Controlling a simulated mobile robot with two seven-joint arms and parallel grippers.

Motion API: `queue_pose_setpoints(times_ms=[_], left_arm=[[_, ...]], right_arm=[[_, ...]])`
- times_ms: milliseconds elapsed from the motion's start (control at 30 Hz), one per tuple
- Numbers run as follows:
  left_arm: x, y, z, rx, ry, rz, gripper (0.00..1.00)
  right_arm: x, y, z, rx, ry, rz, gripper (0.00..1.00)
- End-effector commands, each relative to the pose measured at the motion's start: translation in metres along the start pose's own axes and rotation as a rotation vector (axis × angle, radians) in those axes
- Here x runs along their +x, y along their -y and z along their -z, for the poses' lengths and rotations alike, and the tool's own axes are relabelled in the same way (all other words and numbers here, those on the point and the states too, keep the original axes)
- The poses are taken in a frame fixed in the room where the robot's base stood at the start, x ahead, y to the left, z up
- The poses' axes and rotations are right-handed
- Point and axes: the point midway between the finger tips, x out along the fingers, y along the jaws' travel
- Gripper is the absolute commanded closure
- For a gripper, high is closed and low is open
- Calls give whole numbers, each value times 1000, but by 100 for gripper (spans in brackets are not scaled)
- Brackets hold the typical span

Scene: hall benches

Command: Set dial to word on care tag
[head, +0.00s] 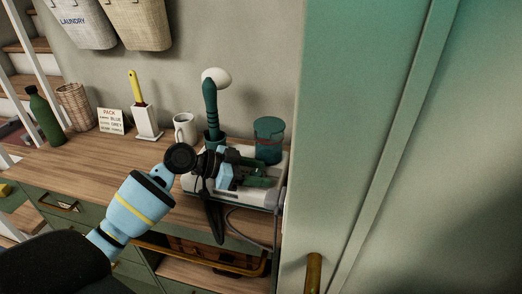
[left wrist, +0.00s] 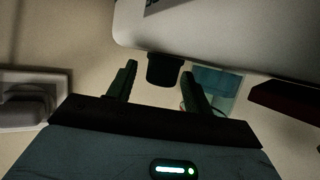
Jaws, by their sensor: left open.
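A pale grey appliance (head: 232,194) sits on the wooden bench, partly hidden behind my left arm. In the left wrist view its pale body (left wrist: 220,35) fills the top right. A dark round dial (left wrist: 165,70) sticks out from its edge. My left gripper (head: 262,174) is at the appliance, its fingers open (left wrist: 158,78). In the left wrist view the dial shows between the two fingertips; I cannot tell whether they touch it. The dial's markings are not readable. I see no care tag I can identify. My right gripper is not in view.
A lettered card (head: 111,120), a white holder (head: 147,123) with a yellow handle, a mug (head: 185,127), a green brush (head: 211,100) and a teal jar (head: 268,138) stand along the wall. A green cabinet side (head: 350,120) blocks the right. The bench's left part is mostly clear.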

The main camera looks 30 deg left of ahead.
Motion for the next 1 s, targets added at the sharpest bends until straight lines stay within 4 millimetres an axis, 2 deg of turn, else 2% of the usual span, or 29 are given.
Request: queue_pose_setpoints(times_ms=[167,400,600,1000], left_arm=[[-15,0,-4,-1,4,1,49],[-54,-2,-3,2,3,2,49],[-76,-3,-1,2,-1,2,49],[-81,-3,1,4,-3,2,49]], right_arm=[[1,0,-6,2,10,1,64],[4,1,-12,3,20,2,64],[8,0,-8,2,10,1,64],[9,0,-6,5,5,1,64]])
